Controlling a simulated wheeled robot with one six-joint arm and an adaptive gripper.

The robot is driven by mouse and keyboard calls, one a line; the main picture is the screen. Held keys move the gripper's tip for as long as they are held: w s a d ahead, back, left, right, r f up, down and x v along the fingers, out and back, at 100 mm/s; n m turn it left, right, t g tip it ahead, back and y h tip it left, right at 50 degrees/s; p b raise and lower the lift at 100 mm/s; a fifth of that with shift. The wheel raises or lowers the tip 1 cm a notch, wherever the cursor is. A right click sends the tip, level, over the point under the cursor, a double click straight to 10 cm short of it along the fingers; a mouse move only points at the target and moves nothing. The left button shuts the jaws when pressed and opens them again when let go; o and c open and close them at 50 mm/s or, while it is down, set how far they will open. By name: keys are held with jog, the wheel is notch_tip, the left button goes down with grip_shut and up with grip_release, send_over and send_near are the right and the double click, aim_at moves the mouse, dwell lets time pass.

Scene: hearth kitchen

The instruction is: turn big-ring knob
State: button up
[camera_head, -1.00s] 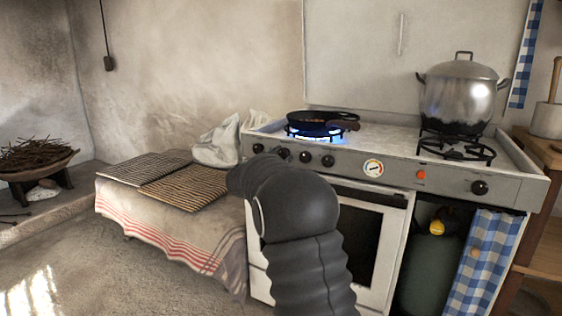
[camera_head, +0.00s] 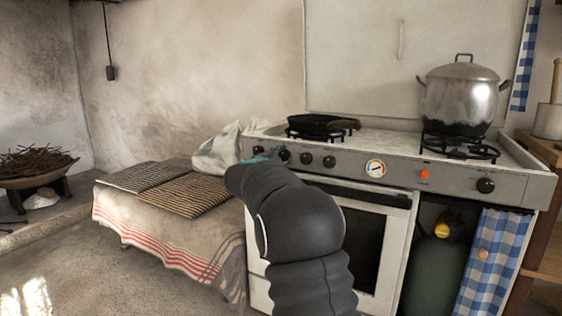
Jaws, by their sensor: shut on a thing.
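The white stove (camera_head: 400,182) has a row of dark knobs at the left of its front panel. My gripper (camera_head: 250,161) is at the left end of this row, mostly hidden behind my own wrist, with only a teal bit showing. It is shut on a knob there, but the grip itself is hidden. The front left burner carries a black pan (camera_head: 318,125), and no flame shows under it.
A big steel pot (camera_head: 460,97) stands on the right burner. Another knob (camera_head: 485,185) and an orange button (camera_head: 425,174) are on the right of the panel. Left of the stove, grill racks (camera_head: 185,195) and a pale cloth bag (camera_head: 217,152) lie on a cloth-covered ledge.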

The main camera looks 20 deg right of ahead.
dwell(0.3)
jog(key=o, duration=1.1)
jog(key=shift+o, duration=0.2)
jog(key=v, duration=1.2)
